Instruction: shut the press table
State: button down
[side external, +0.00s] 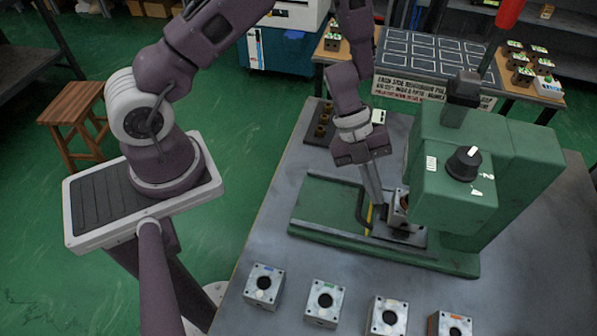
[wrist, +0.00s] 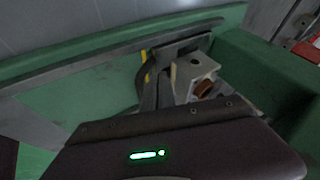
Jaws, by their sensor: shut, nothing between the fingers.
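The green press (side external: 452,190) stands at the right of the bench in the side view. Its press table (side external: 412,238) is a grey plate on the green base, at the near side of the press head and partly under it. A metal valve block with a brown-orange bore (wrist: 203,88) sits on the plate; it also shows in the side view (side external: 397,215). A bent black handle (side external: 361,208) rises at the table's left. My gripper (side external: 376,198) is shut and empty, pointing down beside the handle and block. Whether the fingers touch the handle is unclear.
Several valve blocks (side external: 325,303) stand in a row along the front of the grey bench (side external: 285,220). A dark tray with brass parts (side external: 322,125) lies behind the press base. The left part of the green base (side external: 325,205) is clear.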

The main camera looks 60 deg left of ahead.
jog(key=shift+w+d, duration=0.2)
dwell(0.3)
